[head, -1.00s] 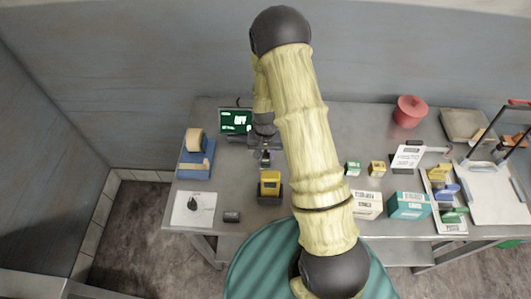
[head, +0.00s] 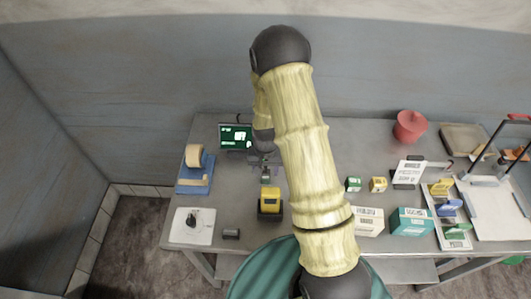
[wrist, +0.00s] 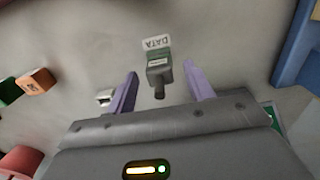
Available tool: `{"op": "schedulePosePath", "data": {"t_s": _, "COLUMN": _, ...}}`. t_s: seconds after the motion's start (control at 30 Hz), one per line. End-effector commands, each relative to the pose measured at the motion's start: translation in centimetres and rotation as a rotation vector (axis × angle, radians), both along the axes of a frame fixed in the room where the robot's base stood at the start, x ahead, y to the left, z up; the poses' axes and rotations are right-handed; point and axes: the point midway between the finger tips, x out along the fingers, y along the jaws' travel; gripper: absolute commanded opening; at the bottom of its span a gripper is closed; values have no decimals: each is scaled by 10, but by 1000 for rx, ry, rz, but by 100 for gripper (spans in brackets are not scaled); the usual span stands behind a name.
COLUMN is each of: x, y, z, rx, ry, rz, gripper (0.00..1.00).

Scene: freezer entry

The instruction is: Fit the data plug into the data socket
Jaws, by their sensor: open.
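My gripper (wrist: 160,69) is open, with its two purple fingers apart. In the wrist view a dark grey block (wrist: 159,72) with a white tag reading DATA (wrist: 156,42) shows between the fingers, with clear gaps on both sides. A short dark round stub sticks out of its near end. I cannot tell whether this block is the plug or the socket, nor how high the fingers are above it. A small silvery piece (wrist: 105,96) lies just outside the left finger. In the head view my gripper (head: 265,162) is over the table, behind a yellow device.
The yellow device (head: 270,201) stands in a black holder. A small screen (head: 236,136) is behind, and a blue tape dispenser (head: 194,176) is left. A white plate (head: 180,228) lies front left.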

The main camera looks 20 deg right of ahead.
Motion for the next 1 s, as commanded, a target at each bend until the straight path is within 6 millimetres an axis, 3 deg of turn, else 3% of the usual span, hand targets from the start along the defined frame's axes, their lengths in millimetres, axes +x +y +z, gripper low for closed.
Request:
{"op": "schedulePosePath", "data": {"t_s": 0.37, "x": 1, "y": 0, "z": 50, "rx": -1, "ry": -5, "rz": 1, "gripper": 52}}
{"op": "schedulePosePath", "data": {"t_s": 1.0, "x": 1, "y": 0, "z": 158, "rx": -1, "ry": -5, "rz": 0, "gripper": 52}}
